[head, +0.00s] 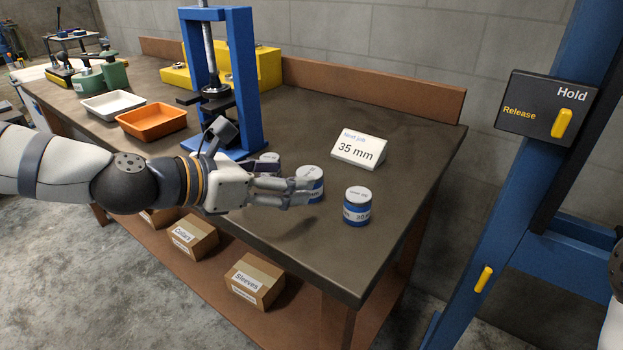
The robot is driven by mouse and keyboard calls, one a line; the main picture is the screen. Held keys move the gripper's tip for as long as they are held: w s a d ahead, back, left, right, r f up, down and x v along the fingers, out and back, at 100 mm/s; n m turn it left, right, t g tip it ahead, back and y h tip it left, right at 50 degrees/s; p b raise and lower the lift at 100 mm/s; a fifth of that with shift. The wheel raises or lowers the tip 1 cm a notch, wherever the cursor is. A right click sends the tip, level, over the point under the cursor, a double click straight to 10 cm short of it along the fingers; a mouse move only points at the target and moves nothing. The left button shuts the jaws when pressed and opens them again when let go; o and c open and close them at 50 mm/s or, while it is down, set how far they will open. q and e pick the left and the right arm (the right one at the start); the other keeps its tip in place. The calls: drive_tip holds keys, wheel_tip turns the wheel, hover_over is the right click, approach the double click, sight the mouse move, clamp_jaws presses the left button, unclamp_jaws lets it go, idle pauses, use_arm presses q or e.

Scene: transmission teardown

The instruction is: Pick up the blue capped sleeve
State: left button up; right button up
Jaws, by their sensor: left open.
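Blue sleeves with pale caps stand upright near the right end of the bench. The front one (357,209) stands clear, with a label that seems to read 30. A second blue capped sleeve (315,175) is partly hidden behind the fingers of my left gripper (307,191). A third capped piece (268,168) stands further left, mostly hidden by the gripper; its body looks darker. My left gripper is open, pointing right, with its fingertips in front of the second sleeve. I cannot tell whether they touch it. My right gripper is out of view.
A white sign (359,149) reads "Next job 35 mm". A blue press (246,80) stands behind my left arm. An orange tray (152,120) and a white tray (113,104) sit further left. A box marked Sleeves (256,281) is on the lower shelf.

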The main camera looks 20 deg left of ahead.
sight(317, 193)
use_arm(q)
drive_tip(key=x, duration=0.3)
drive_tip(key=b+x, duration=0.1)
drive_tip(key=x, duration=0.2)
drive_tip(key=shift+w+f, duration=0.25)
drive_tip(key=shift+f, duration=0.25)
drive_tip(key=shift+w+r, duration=0.1)
drive_tip(key=shift+w, duration=0.05)
drive_tip(key=shift+r, duration=0.15)
drive_tip(key=shift+c, duration=0.8)
clamp_jaws()
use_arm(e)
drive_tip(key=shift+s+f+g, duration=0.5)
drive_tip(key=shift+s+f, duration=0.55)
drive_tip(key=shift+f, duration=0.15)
